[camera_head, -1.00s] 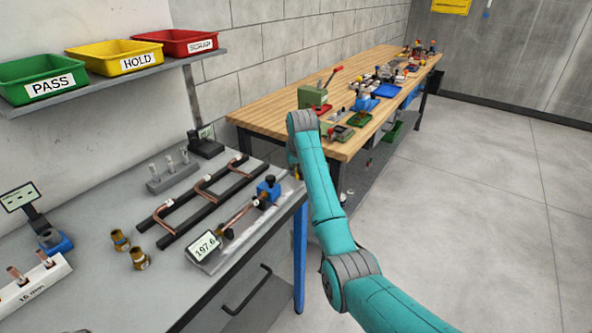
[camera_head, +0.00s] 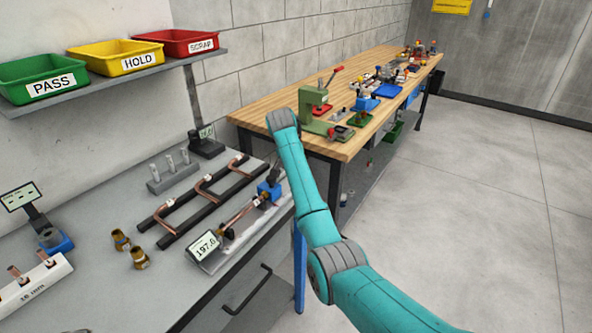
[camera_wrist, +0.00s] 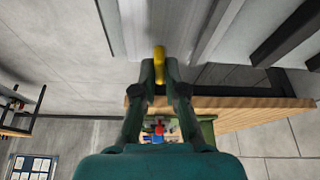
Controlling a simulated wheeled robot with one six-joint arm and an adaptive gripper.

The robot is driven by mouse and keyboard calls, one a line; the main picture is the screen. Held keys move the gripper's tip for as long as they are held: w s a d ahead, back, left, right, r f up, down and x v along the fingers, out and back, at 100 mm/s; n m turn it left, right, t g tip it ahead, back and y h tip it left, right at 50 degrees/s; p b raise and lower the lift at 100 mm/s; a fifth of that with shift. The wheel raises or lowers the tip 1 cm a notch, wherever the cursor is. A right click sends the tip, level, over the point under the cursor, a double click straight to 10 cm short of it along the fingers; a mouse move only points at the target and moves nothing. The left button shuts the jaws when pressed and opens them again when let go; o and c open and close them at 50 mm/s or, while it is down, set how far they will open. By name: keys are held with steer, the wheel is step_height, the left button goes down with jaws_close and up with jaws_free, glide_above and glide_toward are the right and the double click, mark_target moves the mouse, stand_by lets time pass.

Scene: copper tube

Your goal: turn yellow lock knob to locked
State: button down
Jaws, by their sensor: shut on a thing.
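The yellow lock knob (camera_wrist: 159,54) shows in the wrist view as a small upright yellow bar between the fingertips. My gripper (camera_wrist: 159,72) is shut on it, with one dark green finger on each side. The knob cannot be made out there, and no lock marking is readable.
A copper tube on black rails (camera_head: 197,191) lies left of the fixture. Brass fittings (camera_head: 139,258) stand at its front left. A wooden bench (camera_head: 262,105) with a green press (camera_head: 314,103) is behind my arm. Open floor lies to the right.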

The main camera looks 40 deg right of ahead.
steer(key=shift+m+g, duration=0.3)
steer(key=shift+m, duration=0.4)
steer(key=c, duration=1.2)
jaws_free()
steer(key=shift+c, duration=0.2)
steer(key=v, duration=1.2)
steer(key=shift+a, duration=0.15)
steer(key=shift+w+f, duration=0.1)
